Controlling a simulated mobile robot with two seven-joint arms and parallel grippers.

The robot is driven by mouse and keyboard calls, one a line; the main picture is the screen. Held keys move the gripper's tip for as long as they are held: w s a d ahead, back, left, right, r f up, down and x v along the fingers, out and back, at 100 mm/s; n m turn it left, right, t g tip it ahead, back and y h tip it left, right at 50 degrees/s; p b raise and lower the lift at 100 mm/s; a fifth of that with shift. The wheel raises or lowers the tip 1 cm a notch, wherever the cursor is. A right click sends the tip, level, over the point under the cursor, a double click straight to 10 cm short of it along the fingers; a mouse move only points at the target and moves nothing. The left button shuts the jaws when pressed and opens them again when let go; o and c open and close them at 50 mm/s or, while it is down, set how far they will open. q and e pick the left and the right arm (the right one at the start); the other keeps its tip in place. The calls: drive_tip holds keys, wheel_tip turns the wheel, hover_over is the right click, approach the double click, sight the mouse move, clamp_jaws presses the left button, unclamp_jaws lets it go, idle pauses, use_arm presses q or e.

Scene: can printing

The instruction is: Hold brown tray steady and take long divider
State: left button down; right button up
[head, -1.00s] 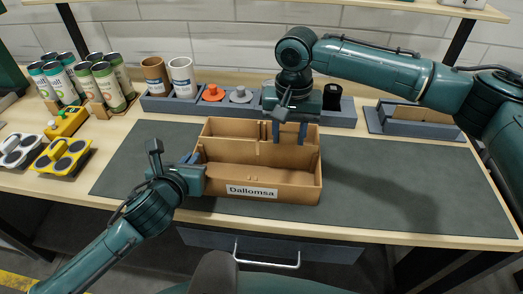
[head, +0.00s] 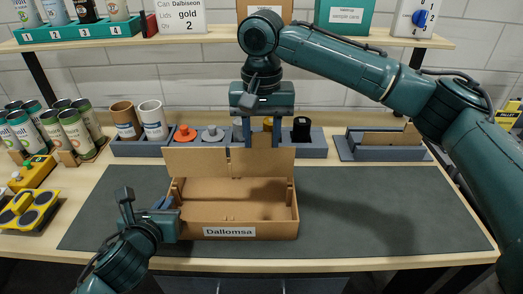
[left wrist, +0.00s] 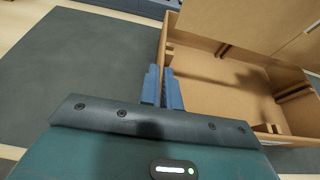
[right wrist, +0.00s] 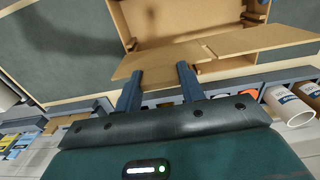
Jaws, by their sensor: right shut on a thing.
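The brown tray (head: 296,222), labelled Dallomsa, sits on the dark mat; it also shows in the left wrist view (left wrist: 230,76). My left gripper (head: 170,203) is at the tray's left wall, its narrow-set fingers (left wrist: 162,88) on either side of that wall. The long divider (head: 215,162) is a flat brown panel held upright above the rear of the tray. In the right wrist view, the divider (right wrist: 262,40) spreads beyond the fingers (right wrist: 158,86). The tray's inside appears open below it.
Behind the tray, a grey-blue rack (head: 318,147) holds cups and lids. Several cans (head: 75,132) and a yellow holder (head: 38,206) stand at the left. A grey holder with brown panels (head: 388,145) is at the back right. The mat's right side (head: 390,205) is clear.

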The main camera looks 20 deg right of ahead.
drive_tip(key=shift+r, duration=0.35)
use_arm(q)
drive_tip(key=c, duration=1.5)
unclamp_jaws()
drive_tip(key=shift+c, duration=0.2)
drive_tip(key=shift+s, duration=0.1)
